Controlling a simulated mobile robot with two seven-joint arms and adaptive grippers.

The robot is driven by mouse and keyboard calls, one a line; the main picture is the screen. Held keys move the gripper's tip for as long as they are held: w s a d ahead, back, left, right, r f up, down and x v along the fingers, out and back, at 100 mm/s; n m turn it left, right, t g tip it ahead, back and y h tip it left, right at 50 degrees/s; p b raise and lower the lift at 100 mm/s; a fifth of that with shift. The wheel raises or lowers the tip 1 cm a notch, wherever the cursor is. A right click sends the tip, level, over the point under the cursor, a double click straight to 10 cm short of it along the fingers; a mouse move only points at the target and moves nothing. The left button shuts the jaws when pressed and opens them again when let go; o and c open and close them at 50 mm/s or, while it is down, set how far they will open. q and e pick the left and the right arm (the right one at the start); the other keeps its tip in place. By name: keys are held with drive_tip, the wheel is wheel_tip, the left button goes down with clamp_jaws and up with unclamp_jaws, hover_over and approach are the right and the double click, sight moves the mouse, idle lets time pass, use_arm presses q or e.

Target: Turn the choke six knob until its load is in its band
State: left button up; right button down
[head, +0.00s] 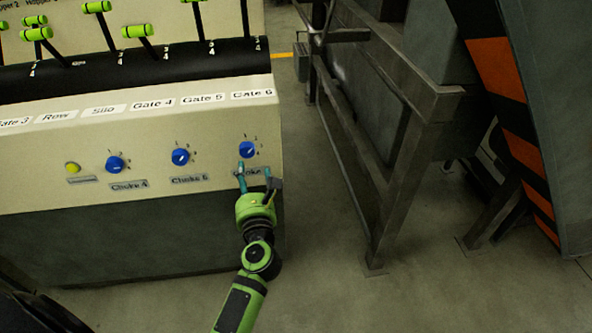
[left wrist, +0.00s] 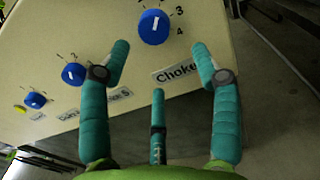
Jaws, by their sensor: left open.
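The choke six knob (head: 247,149) is a blue dial with a white pointer line, at the right end of the cream panel. In the left wrist view the knob (left wrist: 154,27) stands at the top centre, with the numbers 3 and 4 to its right. My left gripper (head: 255,177) is just below the knob in the head view and covers part of its Choke label. In the left wrist view its teal fingers (left wrist: 160,70) are spread apart, empty and short of the knob. No load gauge shows. My right gripper is not in view.
The choke 5 knob (head: 180,157) and choke 4 knob (head: 115,164) sit to the left, with a yellow button (head: 72,168) beyond. Green-handled gate levers (head: 138,31) rise above the panel. A dark steel frame (head: 390,160) stands right, across clear floor (head: 320,230).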

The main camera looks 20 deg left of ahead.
sight(248, 152)
use_arm(q)
drive_tip(key=w+a+n, duration=0.1)
drive_tip(key=w, duration=0.1)
drive_tip(key=w+a+r+n, duration=0.1)
drive_tip(key=w, duration=0.1)
drive_tip(key=w+a+n, duration=0.1)
drive_tip(key=w+a, duration=0.1)
drive_tip(key=shift+r, duration=0.25)
drive_tip(key=c, duration=1.1)
